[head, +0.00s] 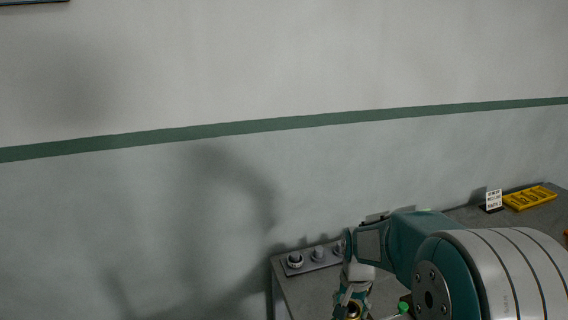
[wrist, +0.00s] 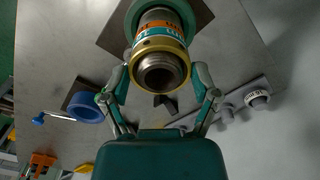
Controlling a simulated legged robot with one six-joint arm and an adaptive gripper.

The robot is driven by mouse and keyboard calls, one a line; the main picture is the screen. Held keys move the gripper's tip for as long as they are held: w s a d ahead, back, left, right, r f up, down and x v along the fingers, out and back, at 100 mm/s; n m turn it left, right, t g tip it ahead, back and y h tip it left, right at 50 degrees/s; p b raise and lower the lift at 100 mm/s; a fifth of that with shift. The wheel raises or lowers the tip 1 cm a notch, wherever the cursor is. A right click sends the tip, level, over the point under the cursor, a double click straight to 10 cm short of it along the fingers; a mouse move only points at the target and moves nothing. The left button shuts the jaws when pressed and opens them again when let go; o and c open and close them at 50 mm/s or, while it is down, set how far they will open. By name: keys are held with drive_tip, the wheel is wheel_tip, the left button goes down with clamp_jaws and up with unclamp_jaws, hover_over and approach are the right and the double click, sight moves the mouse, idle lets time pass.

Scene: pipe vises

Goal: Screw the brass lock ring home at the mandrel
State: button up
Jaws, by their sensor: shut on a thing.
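In the wrist view the brass lock ring (wrist: 160,52) sits around the threaded grey end of the mandrel (wrist: 160,75), in front of an orange and teal lettered band (wrist: 160,30). My gripper (wrist: 160,69) has one finger on each side of the ring and is shut on it. How far the ring is down the thread cannot be told. In the head view my gripper (head: 352,300) is at the bottom edge, with the brass ring (head: 353,311) partly showing at its tips. My arm hides much of the bench there.
In the wrist view a blue ring (wrist: 87,106) and a blue-knobbed crank (wrist: 39,119) lie left. A rack of fittings (head: 318,260) stands on the bench near the wall. A yellow tray (head: 530,198) and a small sign (head: 493,200) are at the far right.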

drive_tip(key=m, duration=0.4)
drive_tip(key=shift+s+f+m, duration=0.1)
drive_tip(key=shift+m, duration=0.2)
drive_tip(key=m, duration=0.4)
drive_tip(key=shift+m, duration=0.4)
drive_tip(key=o, duration=0.5)
drive_tip(key=c, duration=0.6)
drive_tip(key=shift+o, duration=0.2)
drive_tip(key=shift+m, duration=0.3)
